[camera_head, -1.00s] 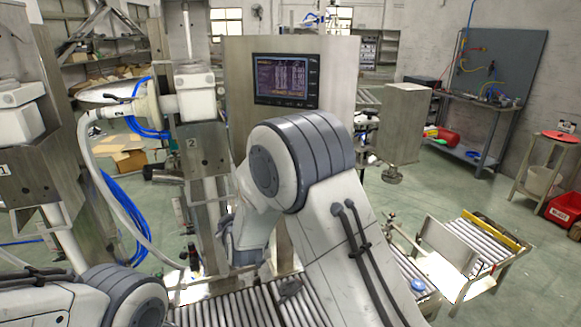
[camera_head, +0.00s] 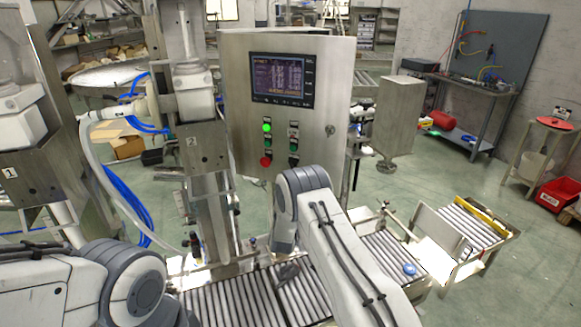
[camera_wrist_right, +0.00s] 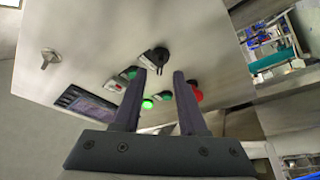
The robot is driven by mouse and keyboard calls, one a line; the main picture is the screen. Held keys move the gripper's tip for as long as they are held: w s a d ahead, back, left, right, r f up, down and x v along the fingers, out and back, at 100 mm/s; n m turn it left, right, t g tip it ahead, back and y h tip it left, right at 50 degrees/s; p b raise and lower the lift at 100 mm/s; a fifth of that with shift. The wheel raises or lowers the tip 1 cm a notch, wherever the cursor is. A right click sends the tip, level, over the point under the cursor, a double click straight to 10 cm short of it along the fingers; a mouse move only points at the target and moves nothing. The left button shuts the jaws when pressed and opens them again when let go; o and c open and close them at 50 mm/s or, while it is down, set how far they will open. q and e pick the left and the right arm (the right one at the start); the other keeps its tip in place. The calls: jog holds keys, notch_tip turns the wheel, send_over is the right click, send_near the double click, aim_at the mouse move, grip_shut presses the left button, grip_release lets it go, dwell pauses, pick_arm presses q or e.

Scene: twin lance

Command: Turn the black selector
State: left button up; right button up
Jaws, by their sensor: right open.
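The black selector (camera_wrist_right: 159,55) is a dark knob at the lower right of the steel control panel's buttons. In the wrist view it shows just beyond my right gripper (camera_wrist_right: 159,73), roughly in line with the gap between the fingertips. The fingers are apart and empty, and a gap to the panel seems to remain. In the head view the selector is small and dark (camera_head: 293,161), above my right arm, which hides the right gripper. The knob's angle is too small to read. My left gripper is out of view; only its arm shows at lower left.
The control panel (camera_head: 231,120) carries a screen (camera_head: 283,80), a lit green button (camera_head: 267,127) and a red button (camera_head: 265,161) near the selector. A door latch (camera_head: 330,130) sticks out at its right. A roller conveyor (camera_head: 225,309) lies below.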

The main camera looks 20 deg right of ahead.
aim_at(291, 167)
jog(key=shift+p+x, duration=0.4)
jog(key=shift+x, duration=1.35)
grip_shut()
